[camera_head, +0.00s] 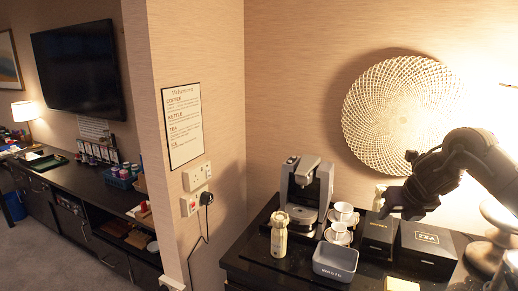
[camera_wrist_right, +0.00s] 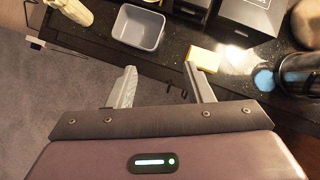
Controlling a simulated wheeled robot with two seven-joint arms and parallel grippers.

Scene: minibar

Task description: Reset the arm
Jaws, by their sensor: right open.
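My right arm comes in from the right in the head view. My right gripper (camera_head: 397,184) hangs in the air above the dark counter, in front of the wall and near the tea box. In the right wrist view the same gripper (camera_wrist_right: 160,68) shows two spread grey fingers with nothing between them. Below and beyond the fingers lie the counter's front edge and the grey carpet. My left gripper is in neither view.
The counter holds a coffee machine (camera_head: 306,188), stacked white cups (camera_head: 340,233), a cream bottle (camera_head: 279,235), a grey waste bin (camera_head: 335,262), a black tea box (camera_head: 428,240) and a yellow sponge (camera_wrist_right: 204,58). A round woven panel (camera_head: 402,115) hangs behind. Carpet is clear.

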